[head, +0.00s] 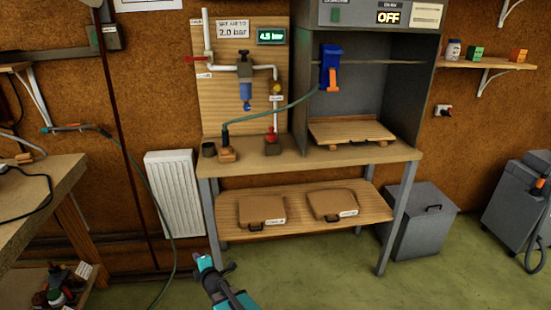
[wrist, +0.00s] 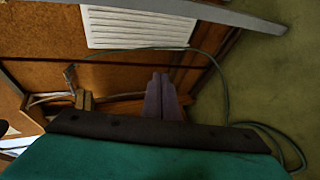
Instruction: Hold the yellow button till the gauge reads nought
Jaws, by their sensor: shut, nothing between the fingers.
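A small yellow button (head: 277,88) sits on the white pipe at the right of the wooden board, with a label just under it. The gauge (head: 271,36) is a green-lit display at the board's upper right and reads what looks like 4.5 bar. My gripper (head: 204,264) is low in front of the bench, below and left of the button and well apart from it. In the wrist view its two fingers (wrist: 161,77) are together with nothing between them. The button and gauge are not in the wrist view.
The bench (head: 350,154) carries a grey cabinet (head: 425,85) with an OFF display and a blue-orange tool (head: 330,68). A green hose (head: 272,114) crosses before the board. A red knob (head: 271,134) stands below the button. A white radiator (head: 174,195) is at left.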

